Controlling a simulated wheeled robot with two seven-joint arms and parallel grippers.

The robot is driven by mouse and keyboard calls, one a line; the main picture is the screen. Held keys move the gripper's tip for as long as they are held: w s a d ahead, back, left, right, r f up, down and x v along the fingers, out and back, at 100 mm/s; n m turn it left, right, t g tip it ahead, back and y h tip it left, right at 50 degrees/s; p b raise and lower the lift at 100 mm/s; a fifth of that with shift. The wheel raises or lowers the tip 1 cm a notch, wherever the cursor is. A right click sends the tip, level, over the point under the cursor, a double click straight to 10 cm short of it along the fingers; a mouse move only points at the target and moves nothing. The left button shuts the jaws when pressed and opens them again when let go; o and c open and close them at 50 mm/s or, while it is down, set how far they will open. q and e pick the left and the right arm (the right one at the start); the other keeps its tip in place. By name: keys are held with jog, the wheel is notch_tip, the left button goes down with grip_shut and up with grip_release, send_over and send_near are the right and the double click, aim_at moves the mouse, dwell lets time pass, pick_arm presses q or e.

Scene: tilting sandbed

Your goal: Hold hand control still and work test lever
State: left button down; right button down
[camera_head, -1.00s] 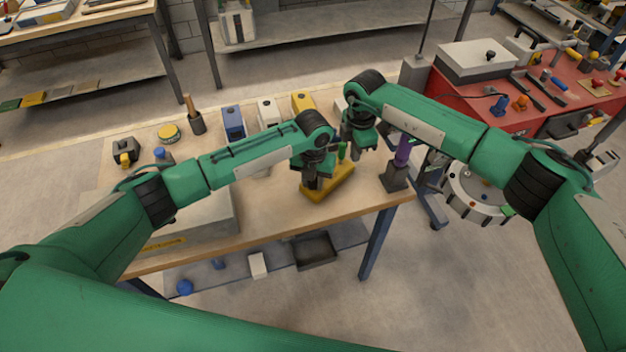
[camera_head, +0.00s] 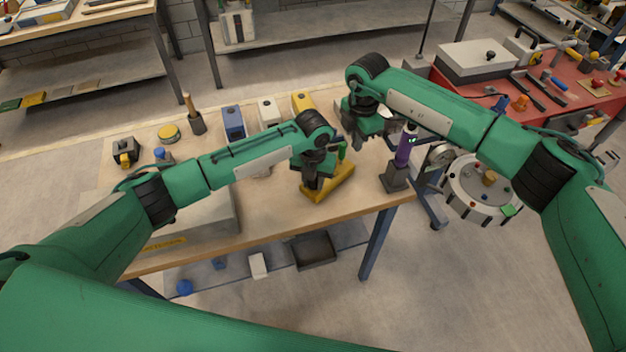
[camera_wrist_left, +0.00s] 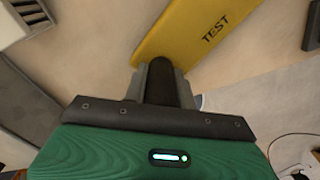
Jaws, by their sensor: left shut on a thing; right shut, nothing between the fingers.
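The yellow hand control (camera_head: 336,186) lies on the workbench near its front edge. In the left wrist view its yellow face (camera_wrist_left: 205,32) reads TEST. A green lever (camera_head: 342,152) stands up at its far end. My left gripper (camera_head: 313,187) is shut on the dark upright grip (camera_wrist_left: 160,84) of the hand control, seen between the fingers in the left wrist view. My right gripper (camera_head: 351,141) is shut and empty, just above and beside the green lever. I cannot tell whether it touches the lever. The fingertips are partly hidden.
A purple tool (camera_head: 403,150) stands in a grey holder (camera_head: 395,178) at the bench's right corner. A round grey drum (camera_head: 478,190) is right of the bench. Blue, white and yellow boxes (camera_head: 302,103) line the back. A grey case (camera_head: 200,217) sits at the front left.

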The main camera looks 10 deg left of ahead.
jog(key=shift+w+a+f+m+t, duration=0.1)
jog(key=shift+w+f+m+t, duration=0.55)
jog(key=shift+m, duration=3.65)
jog(key=shift+w+a+f+m+t, duration=0.15)
jog(key=shift+f+m, duration=0.9)
jog(key=shift+m, duration=3.25)
jog(key=shift+w+a+f+m+t, duration=0.1)
jog(key=shift+w+f+m+t, duration=0.55)
jog(key=shift+m, duration=3.65)
jog(key=shift+s+f+g, duration=0.15)
jog(key=shift+f+g, duration=0.2)
jog(key=shift+f, duration=1.9)
